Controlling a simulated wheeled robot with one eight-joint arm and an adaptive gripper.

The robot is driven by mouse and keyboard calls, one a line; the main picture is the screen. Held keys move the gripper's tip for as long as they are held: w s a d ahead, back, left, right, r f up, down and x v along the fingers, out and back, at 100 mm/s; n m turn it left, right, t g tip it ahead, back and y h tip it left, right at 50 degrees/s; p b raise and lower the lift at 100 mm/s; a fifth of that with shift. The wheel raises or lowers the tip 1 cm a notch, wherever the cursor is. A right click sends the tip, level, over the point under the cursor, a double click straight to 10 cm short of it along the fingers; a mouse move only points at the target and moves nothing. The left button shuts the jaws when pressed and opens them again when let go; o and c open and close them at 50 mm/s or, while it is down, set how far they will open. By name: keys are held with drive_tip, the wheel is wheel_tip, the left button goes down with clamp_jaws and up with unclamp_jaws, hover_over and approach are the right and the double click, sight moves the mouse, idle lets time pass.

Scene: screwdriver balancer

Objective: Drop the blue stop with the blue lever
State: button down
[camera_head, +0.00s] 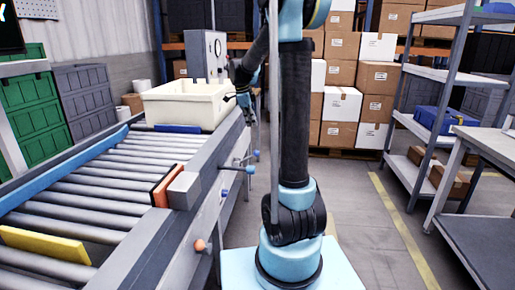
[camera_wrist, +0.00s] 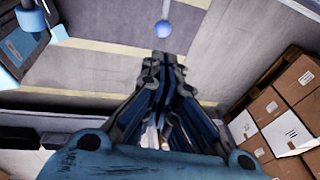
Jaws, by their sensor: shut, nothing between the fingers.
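The blue stop (camera_head: 178,128) is a blue bar standing up across the rollers, just in front of a cream tote (camera_head: 185,108). The blue lever (camera_head: 250,169) is a rod with a round blue knob, sticking out of the conveyor's right side. Its knob also shows in the wrist view (camera_wrist: 162,28), just beyond my fingertips, with a visible gap in the picture. My gripper (camera_wrist: 163,60) is shut and empty. In the head view my gripper (camera_head: 248,112) is at the conveyor's right side, beside the tote and farther back than the blue knob.
An orange stop (camera_head: 163,186) and a yellow stop (camera_head: 45,245) stand nearer on the rollers. An orange-knobbed lever (camera_head: 200,245) is on the near right side of the conveyor. Stacked boxes (camera_head: 340,104) stand behind. The floor right of the conveyor (camera_head: 375,220) is open.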

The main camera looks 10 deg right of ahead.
sight(257, 151)
drive_tip(key=shift+w, duration=0.15)
drive_tip(key=x, duration=1.4)
drive_tip(key=shift+a, duration=0.1)
idle(0.4)
